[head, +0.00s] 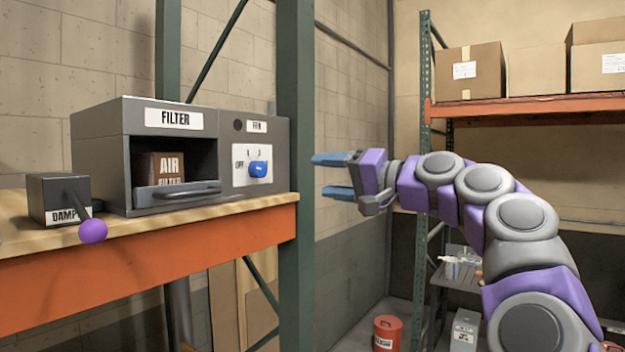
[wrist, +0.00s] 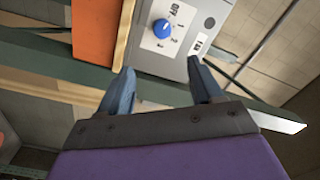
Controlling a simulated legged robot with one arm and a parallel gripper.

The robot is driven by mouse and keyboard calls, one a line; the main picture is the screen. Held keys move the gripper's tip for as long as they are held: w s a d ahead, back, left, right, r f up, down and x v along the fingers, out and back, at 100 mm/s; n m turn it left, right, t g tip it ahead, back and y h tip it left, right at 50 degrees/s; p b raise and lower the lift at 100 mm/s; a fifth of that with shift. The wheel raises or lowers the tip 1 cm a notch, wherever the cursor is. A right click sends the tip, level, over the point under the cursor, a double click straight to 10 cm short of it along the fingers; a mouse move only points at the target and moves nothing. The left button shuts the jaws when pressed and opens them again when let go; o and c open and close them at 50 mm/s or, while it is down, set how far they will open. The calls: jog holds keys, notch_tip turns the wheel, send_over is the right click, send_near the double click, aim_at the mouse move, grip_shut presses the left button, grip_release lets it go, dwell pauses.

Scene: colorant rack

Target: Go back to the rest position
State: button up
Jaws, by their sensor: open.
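My gripper (head: 322,175) is at the end of my raised arm, right of the green rack post in the head view. Its blue fingers are apart with nothing between them. In the wrist view my gripper (wrist: 160,82) points toward the grey filter unit (head: 205,117). The unit's blue fan knob (head: 258,168) also shows in the wrist view (wrist: 163,28), beyond the fingertips and apart from them. A brown air filter box (head: 168,168) sits in the unit's open bay, behind a handled front panel (head: 177,193).
A damper box (head: 60,195) with a purple-balled lever (head: 92,231) stands left on the wooden shelf. The green post (head: 295,130) stands between gripper and unit. Cardboard boxes (head: 468,70) sit on a back shelf. A red canister (head: 386,332) is on the floor.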

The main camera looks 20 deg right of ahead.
jog(key=shift+s+d, duration=0.3)
jog(key=shift+s, duration=0.1)
jog(key=shift+a+f, duration=0.1)
jog(key=s+a+f+n+g+b, duration=0.1)
jog(key=s+a+f+g+b, duration=0.15)
jog(key=a+f, duration=0.35)
jog(key=s+a+f+n+g+b, duration=0.1)
jog(key=s+a+f+n+g, duration=0.15)
jog(key=a+f, duration=0.4)
jog(key=s+a+f+n+g+h+b, duration=0.15)
jog(key=s+a+f, duration=0.25)
jog(key=f, duration=0.5)
jog(key=s+a+f+g+h+b, duration=0.2)
jog(key=s+a+f+g, duration=0.15)
jog(key=f, duration=0.45)
jog(key=s+d+f+g+h+b, duration=0.1)
jog(key=s+d+f+g+h, duration=0.1)
jog(key=s+f, duration=0.7)
jog(key=s+d+f+g+h+b, duration=0.2)
jog(key=s+d+f, duration=0.2)
jog(key=s+f, duration=0.4)
jog(key=s+d+f+g+h+b, duration=0.2)
jog(key=s+f, duration=0.7)
jog(key=f, duration=0.7)
jog(key=shift+s+d+f+g+h, duration=0.35)
jog(key=shift+d+h, duration=0.2)
jog(key=shift+d, duration=0.25)
